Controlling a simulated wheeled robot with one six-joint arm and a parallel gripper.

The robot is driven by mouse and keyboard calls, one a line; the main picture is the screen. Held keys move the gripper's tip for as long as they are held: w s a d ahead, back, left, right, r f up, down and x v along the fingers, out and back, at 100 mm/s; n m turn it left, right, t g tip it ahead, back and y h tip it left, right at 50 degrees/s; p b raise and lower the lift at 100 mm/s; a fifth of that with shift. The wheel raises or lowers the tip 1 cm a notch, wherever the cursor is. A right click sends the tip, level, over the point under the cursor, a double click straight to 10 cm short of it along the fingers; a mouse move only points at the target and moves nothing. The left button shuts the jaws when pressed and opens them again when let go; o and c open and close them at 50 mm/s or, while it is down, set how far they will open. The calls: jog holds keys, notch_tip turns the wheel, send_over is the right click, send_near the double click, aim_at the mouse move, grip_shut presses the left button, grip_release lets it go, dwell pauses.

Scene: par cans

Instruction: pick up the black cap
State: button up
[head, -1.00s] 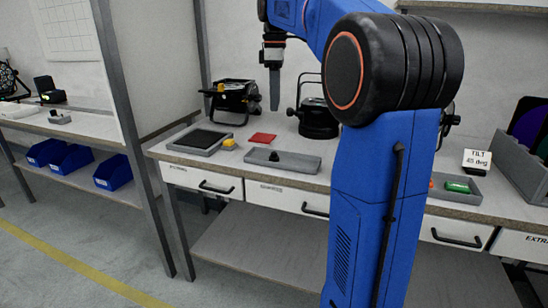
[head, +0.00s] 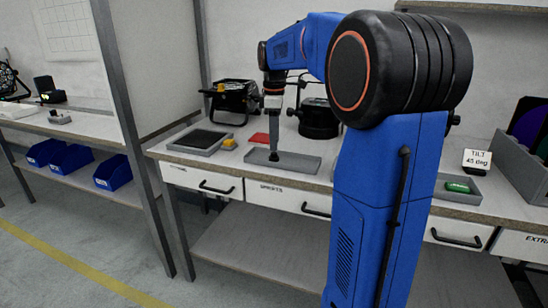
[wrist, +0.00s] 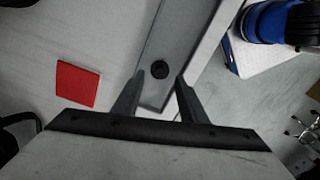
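The black cap (wrist: 160,70) is a small round dark piece lying in a narrow grey tray (wrist: 188,45), seen from above in the wrist view. The same tray (head: 305,163) lies on the workbench in the head view. My gripper (wrist: 160,80) is open, its two fingers apart on either side of the cap's line, with nothing between them that I can see held. In the head view my gripper (head: 273,150) points down over the tray, its tips close to the cap. The exact height gap is hard to tell.
A red square piece (wrist: 78,85) lies beside the tray. On the workbench are a grey tray with a black pad (head: 203,138), a yellow piece (head: 229,144) and black lamps (head: 234,100). A tray with a green piece (head: 457,187) is at the right.

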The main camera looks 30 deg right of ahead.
aim_at(273, 153)
jog(key=shift+a+f, duration=0.1)
jog(key=shift+f, duration=1.8)
jog(key=shift+c, duration=0.4)
jog(key=c, duration=0.8)
jog(key=shift+c, duration=0.2)
jog(key=shift+w+r, duration=0.1)
